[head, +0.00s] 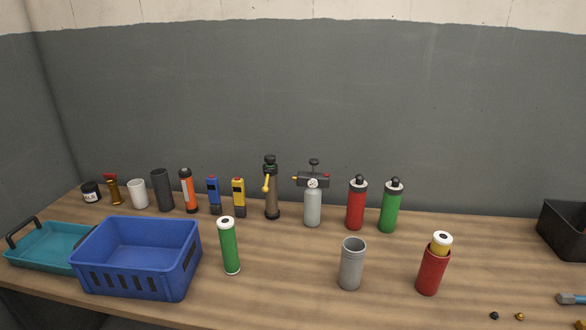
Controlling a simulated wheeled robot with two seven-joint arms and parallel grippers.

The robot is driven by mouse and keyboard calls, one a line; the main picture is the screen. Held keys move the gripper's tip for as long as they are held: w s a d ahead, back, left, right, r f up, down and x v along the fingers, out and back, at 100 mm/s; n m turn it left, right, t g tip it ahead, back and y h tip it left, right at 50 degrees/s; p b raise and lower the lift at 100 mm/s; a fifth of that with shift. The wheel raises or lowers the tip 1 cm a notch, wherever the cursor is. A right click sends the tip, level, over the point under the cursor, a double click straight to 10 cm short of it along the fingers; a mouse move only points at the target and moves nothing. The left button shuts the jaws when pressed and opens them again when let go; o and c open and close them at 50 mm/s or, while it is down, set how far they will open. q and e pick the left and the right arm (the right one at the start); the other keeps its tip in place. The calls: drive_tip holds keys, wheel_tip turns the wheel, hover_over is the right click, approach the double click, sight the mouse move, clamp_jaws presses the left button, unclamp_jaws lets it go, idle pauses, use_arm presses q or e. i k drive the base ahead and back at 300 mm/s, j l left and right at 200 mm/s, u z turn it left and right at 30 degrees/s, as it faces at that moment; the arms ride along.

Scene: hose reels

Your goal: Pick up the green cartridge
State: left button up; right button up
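The green cartridge (230,249) stands upright on the wooden table, just right of the blue crate. It is a slim green cylinder with a white top and a dark spot in the middle of that top. Nothing touches it. A yellow cartridge (440,247) with a similar white top sits inside a red cylindrical holder (430,275) at the right. A grey cylindrical holder (351,268) with an open top stands between them. Neither of my grippers is in view.
The blue crate (133,277) and a teal tray (40,250) are at the left. Several bottles and tools line the back, including a green bottle (390,213) and a red bottle (356,209). A black bin (566,232) is at right. Table between cartridge and grey holder is clear.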

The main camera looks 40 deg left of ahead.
sight(225, 225)
drive_tip(key=u, duration=1.85)
drive_tip(key=i+j, duration=0.1)
drive_tip(key=j, duration=0.3)
drive_tip(key=i+j, duration=0.15)
drive_tip(key=j, duration=0.25)
drive_tip(key=i+j+z, duration=0.1)
drive_tip(key=j, duration=0.25)
drive_tip(key=i+j, duration=0.1)
drive_tip(key=j, duration=0.3)
